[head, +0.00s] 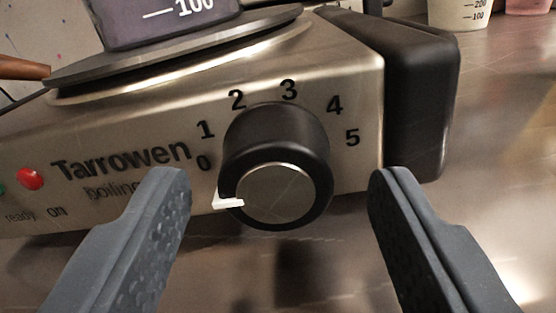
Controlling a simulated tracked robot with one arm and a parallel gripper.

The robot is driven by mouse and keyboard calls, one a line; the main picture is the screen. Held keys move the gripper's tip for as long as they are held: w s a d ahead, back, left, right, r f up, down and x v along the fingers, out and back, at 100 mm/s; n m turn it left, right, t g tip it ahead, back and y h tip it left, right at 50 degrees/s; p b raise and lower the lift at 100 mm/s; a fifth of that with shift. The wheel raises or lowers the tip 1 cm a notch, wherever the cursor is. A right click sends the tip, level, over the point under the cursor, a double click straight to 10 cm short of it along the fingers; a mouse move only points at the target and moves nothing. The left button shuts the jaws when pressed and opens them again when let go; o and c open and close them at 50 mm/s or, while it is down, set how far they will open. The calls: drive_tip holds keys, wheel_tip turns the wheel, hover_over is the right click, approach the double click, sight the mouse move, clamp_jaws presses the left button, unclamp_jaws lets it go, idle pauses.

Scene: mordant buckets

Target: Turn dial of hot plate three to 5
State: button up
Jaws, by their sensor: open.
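A hot plate (345,175) with a brushed metal front stands close ahead, tilted in the picture. Its label starts "Tarrowen"; no plate number shows. Its black dial (277,150) has a silver face and numbers 0 to 5 around its top. The dial's white pointer (228,203) points to the lower left, just below the 0. The 5 is at the dial's upper right. My gripper (280,185) is open, with one grey finger to the left of the dial and one to the right. Gaps show between both fingers and the dial.
A dark vessel marked 100 (165,22) stands on the round heating plate (170,52). A red light (30,179) is at the front's left. A black end cap (420,95) closes the right side. A white measuring bucket (459,14) and a pink one (527,6) stand behind. The bench at right is clear.

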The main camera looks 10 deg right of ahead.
drive_tip(key=shift+w, duration=0.3)
drive_tip(key=c, duration=1)
